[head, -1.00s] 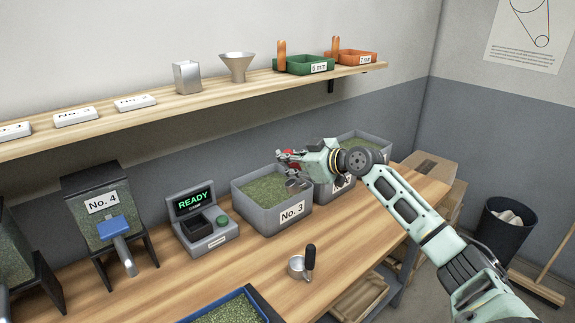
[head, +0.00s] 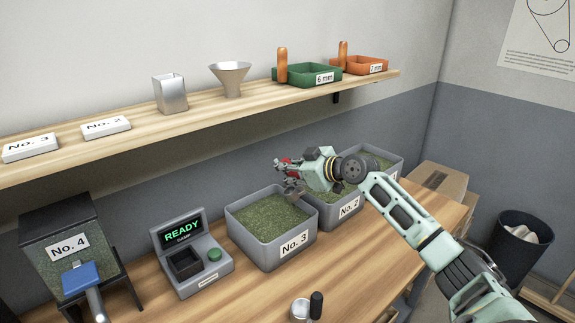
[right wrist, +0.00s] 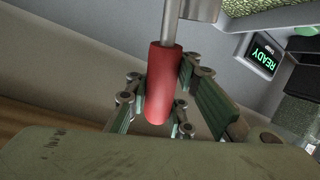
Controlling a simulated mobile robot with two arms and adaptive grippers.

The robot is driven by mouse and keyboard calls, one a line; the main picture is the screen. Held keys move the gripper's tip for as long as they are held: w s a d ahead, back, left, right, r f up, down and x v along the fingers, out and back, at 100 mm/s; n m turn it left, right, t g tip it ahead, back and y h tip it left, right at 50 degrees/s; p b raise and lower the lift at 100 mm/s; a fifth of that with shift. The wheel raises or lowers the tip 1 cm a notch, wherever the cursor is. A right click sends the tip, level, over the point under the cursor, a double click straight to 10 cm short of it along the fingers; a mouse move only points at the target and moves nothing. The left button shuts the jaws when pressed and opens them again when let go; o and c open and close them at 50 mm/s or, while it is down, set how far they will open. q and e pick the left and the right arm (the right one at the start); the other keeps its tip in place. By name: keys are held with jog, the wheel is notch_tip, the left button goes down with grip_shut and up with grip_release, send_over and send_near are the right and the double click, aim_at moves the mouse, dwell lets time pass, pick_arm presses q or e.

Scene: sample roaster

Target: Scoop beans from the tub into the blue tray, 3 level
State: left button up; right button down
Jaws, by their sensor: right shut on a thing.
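My right gripper (head: 284,163) is shut on the red handle (right wrist: 162,85) of a metal scoop, whose metal part (right wrist: 200,8) is cut off in the right wrist view. In the head view the scoop (head: 293,189) hangs at the back right of the grey tub No. 3 (head: 295,245). The tub holds greenish beans (head: 265,218). I cannot tell whether the scoop touches the beans or holds any. The blue tray is outside both current views. My left gripper is not in view.
Tub No. 2 (head: 349,209) stands right beside No. 3. A scale reading READY (head: 190,258) is to the left, then hopper No. 4 (head: 67,246). A black-handled metal cup (head: 300,309) stands on the bench in front. A shelf (head: 245,103) runs above.

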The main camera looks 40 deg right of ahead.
jog(key=shift+w+a+f+g+h+b, duration=0.3)
jog(key=shift+w+a+f, duration=0.75)
jog(key=shift+f, duration=1.8)
jog(key=shift+w+a+f+g+h+b, duration=0.3)
jog(key=shift+w+a+f, duration=0.7)
jog(key=shift+f, duration=1.8)
pick_arm(q)
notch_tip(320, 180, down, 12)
jog(key=b, duration=1.1)
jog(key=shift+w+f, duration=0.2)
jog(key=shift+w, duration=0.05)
pick_arm(e)
jog(key=r+t, duration=0.1)
jog(key=s+d+r+m+t+y, duration=0.1)
jog(key=s+r+t+y, duration=0.1)
jog(key=r, duration=0.1)
jog(key=shift+d+m, duration=0.3)
